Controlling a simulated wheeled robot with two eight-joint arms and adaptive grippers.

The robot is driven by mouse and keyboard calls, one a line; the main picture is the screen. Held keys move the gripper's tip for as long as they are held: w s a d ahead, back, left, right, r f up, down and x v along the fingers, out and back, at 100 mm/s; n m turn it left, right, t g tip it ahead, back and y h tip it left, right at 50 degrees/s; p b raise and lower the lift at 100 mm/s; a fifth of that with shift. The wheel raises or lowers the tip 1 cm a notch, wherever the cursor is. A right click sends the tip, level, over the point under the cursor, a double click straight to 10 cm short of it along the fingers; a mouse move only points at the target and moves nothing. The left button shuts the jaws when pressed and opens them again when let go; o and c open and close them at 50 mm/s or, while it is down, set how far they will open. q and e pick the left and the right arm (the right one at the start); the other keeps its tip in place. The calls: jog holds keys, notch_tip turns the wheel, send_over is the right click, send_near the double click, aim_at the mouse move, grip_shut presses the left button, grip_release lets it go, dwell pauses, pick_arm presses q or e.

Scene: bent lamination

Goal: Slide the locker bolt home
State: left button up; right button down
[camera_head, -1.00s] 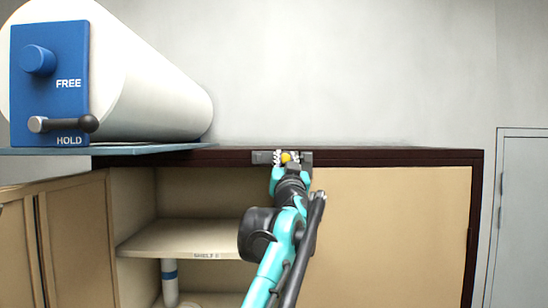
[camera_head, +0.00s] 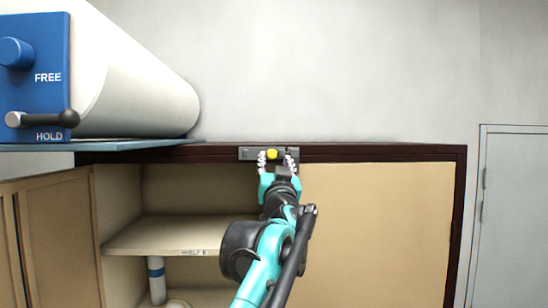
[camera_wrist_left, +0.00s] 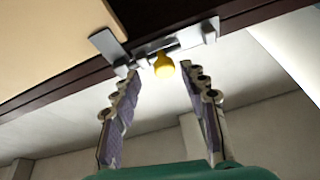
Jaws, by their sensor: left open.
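The locker bolt (camera_head: 247,154) is a grey metal fitting on the dark top rail of the cabinet, with a round yellow knob (camera_head: 272,154). In the left wrist view the bolt shows as a silver plate (camera_wrist_left: 107,47) at one end and a bracket at the other, with the yellow knob (camera_wrist_left: 163,67) hanging between. My left gripper (camera_head: 277,157) is open just below the rail. In the wrist view its fingers (camera_wrist_left: 165,84) stand on both sides of the knob's line, the knob at or slightly beyond the fingertips. I cannot tell whether they touch it. My right gripper is not in view.
A tan door panel (camera_head: 375,230) covers the cabinet's right half. The left half is open, with a shelf (camera_head: 160,235). A grey door (camera_head: 515,220) is at far right.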

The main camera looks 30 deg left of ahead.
pick_arm(q)
jog(key=v, duration=0.8)
jog(key=s+d+f+m+g+h+b, duration=0.15)
jog(key=d+f+h+b, duration=0.35)
jog(key=f, duration=0.9)
jog(key=d+f+m+h+b, duration=0.35)
jog(key=f+b, duration=0.25)
jog(key=f, duration=0.8)
jog(key=s+d+f+m+g+h+b, duration=0.1)
jog(key=d+f+h+b, duration=0.4)
jog(key=f, duration=0.8)
jog(key=s+f+g+b, duration=0.3)
jog(key=s+f+b, duration=0.2)
jog(key=f, duration=1)
jog(key=s+a+f+n+g+y+b, duration=0.1)
jog(key=s+f+g+b, duration=0.2)
jog(key=s+f, duration=0.5)
jog(key=s+f+g+y+b, duration=0.1)
jog(key=s+f+g+b, duration=0.2)
jog(key=f, duration=1.9)
jog(key=s+b, duration=0.3)
jog(key=shift+s+a+f+n+g+b, duration=0.2)
jog(key=shift+a+f+n+g+b, duration=0.1)
jog(key=shift+n+g, duration=0.1)
